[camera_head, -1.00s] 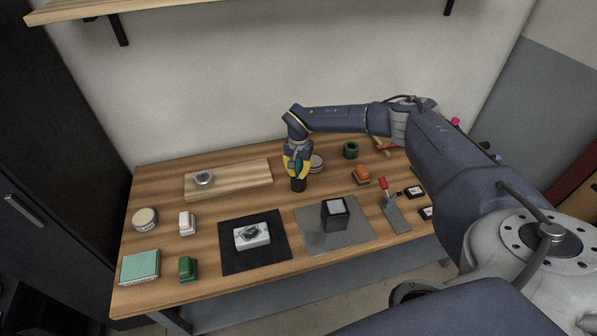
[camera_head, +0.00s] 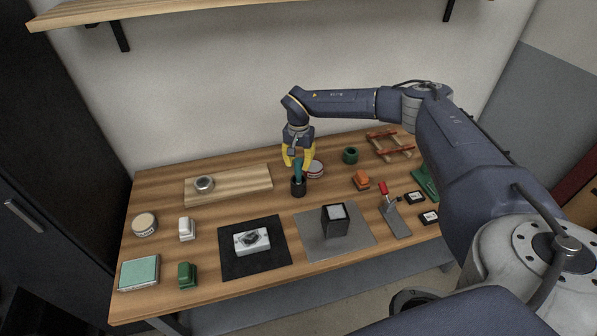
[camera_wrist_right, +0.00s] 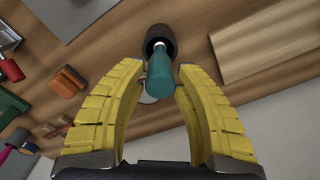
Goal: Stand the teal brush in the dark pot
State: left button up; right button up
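The teal brush (camera_head: 299,171) stands about upright in the dark pot (camera_head: 298,188), its handle up and its lower end hidden inside. In the right wrist view the brush handle (camera_wrist_right: 160,74) rises from the pot (camera_wrist_right: 159,40) towards my palm. My right gripper (camera_head: 299,163) is open above the pot. Its yellow fingers (camera_wrist_right: 162,68) are on both sides of the upper handle, with a narrow gap on each side. My left gripper is not in view.
A pink-sided round tin (camera_head: 316,170) is close behind the pot on the right. A green ring-like cup (camera_head: 350,155) and an orange block (camera_head: 361,180) are further right. A wooden board (camera_head: 240,184) lies to the left. Bare table surrounds the pot's front.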

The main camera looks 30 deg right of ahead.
jog(key=shift+r, duration=2.4)
